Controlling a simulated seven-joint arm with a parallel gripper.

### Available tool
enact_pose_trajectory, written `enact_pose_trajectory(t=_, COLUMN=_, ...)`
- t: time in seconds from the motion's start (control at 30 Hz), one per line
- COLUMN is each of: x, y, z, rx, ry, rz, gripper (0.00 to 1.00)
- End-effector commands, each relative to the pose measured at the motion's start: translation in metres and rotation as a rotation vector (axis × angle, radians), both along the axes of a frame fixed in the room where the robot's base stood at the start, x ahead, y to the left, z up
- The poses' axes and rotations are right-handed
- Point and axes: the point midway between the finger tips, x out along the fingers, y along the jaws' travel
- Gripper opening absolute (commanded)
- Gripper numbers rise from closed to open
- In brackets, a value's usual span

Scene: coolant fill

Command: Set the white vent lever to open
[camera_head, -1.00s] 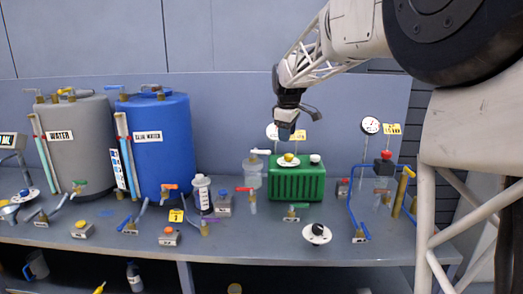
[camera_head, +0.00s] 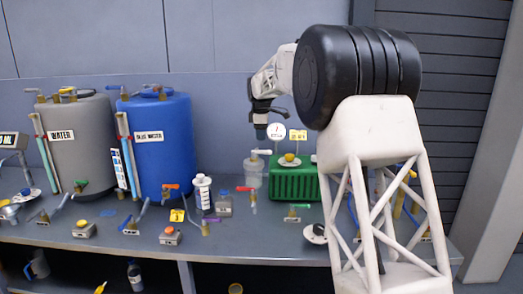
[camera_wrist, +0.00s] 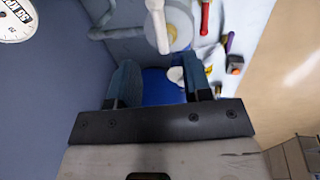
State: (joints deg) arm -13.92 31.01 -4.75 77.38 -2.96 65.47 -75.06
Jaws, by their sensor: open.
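The white vent lever (camera_head: 261,152) lies roughly sideways on top of a clear bottle (camera_head: 253,171), left of the green box. In the wrist view a white lever (camera_wrist: 157,24), seemingly the same one, lies over a pale round body at the top, beyond my fingertips. My gripper (camera_head: 260,134) points down above the lever in the head view, apart from it as far as I can tell. In the wrist view my gripper (camera_wrist: 158,84) is open, with two dark blue fingers and nothing held between them.
The green box (camera_head: 292,183) stands just right of the bottle, with a yellow-knobbed part (camera_head: 290,160) on top. A round gauge (camera_head: 276,132) stands close to my gripper. The blue tank (camera_head: 160,160) is further left. Small valves stand along the bench front.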

Motion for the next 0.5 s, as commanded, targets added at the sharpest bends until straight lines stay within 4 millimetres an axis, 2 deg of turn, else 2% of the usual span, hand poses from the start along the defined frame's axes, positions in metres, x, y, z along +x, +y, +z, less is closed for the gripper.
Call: enact_pose_trajectory(t=0.5, x=0.0012, y=0.0003, z=-0.0052, rx=0.000, ry=0.000, rz=0.001, gripper=0.45)
